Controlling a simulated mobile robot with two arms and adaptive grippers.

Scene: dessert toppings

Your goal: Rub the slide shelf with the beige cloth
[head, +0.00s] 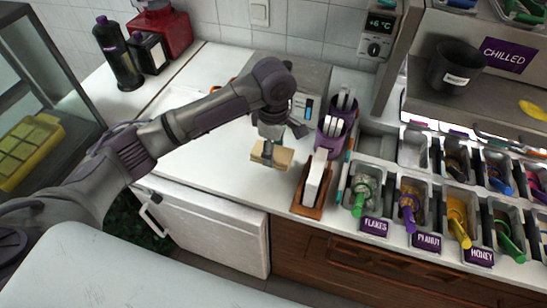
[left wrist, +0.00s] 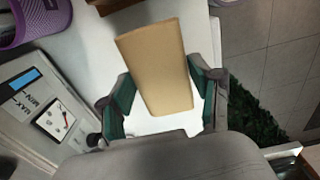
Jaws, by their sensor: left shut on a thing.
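The beige cloth (head: 284,158) looks like a flat folded pad. My left gripper (head: 268,153) is shut on it, over the white counter. In the left wrist view the cloth (left wrist: 155,62) sits between the two green-padded fingers of my left gripper (left wrist: 160,80) and sticks out beyond them. A steel shelf (head: 425,112) at the upper right carries a dark cup and a yellow item; I cannot tell for sure that this is the slide shelf. The cloth is apart from that shelf. My right gripper is not in view.
A white napkin block in a wooden holder (head: 313,190) and purple mesh cups (head: 333,135) stand right of the cloth. Topping bins (head: 407,205) with coloured scoops fill the right side. The counter left of the cloth (head: 205,140) is clear.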

